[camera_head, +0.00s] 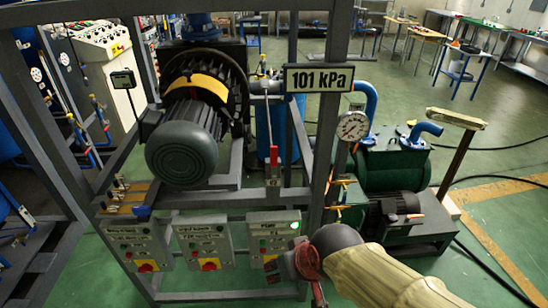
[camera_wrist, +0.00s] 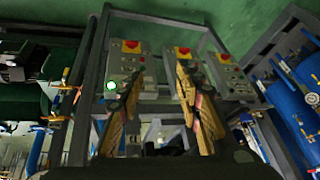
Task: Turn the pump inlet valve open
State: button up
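A valve with an upright red handle (camera_head: 274,157) sits on the frame in the middle of the head view. Yellow-handled fittings (camera_head: 338,200) sit beside the green pump (camera_head: 395,168); similar yellow parts (camera_wrist: 65,82) show at the left of the wrist view. The pictures do not label which one is the pump inlet valve. My gripper (camera_wrist: 158,85) is open, its two fingers apart with nothing seen between them. In the head view, my arm comes in from the lower right and ends in front of the frame, below the yellow fittings; the fingers are mostly hidden there.
Control boxes with red knobs (camera_head: 208,243) line the frame's lower front; the right one has a lit green lamp (camera_head: 295,225). A display (camera_head: 318,78) reads 101 kPa, near a round gauge (camera_head: 352,126). Grey frame posts stand close to my arm.

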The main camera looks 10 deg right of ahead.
jog(key=w+a+f+t+y+b, duration=0.1)
jog(key=w+a+t, duration=0.15)
jog(key=w, duration=0.25)
jog(key=w+a+f+t, duration=0.1)
jog(key=w+a+f, duration=0.15)
jog(key=w, duration=0.25)
jog(key=m+t+h, duration=0.3)
jog(key=t+h, duration=0.2)
jog(key=t, duration=0.4)
send_near(274, 155)
jog(key=w, duration=0.3)
jog(key=shift+w+d+b, duration=0.2)
jog(key=shift+w+b, duration=0.1)
jog(key=shift+w, duration=0.95)
jog(key=shift+w+d+b, duration=0.15)
jog(key=shift+w+b, duration=0.15)
jog(key=shift+w, duration=0.95)
jog(key=shift+w+d+b, duration=0.2)
jog(key=shift+w+b, duration=0.1)
jog(key=shift+w, duration=0.9)
jog(key=shift+c, duration=0.2)
jog(key=c, duration=0.8)
grip_shut()
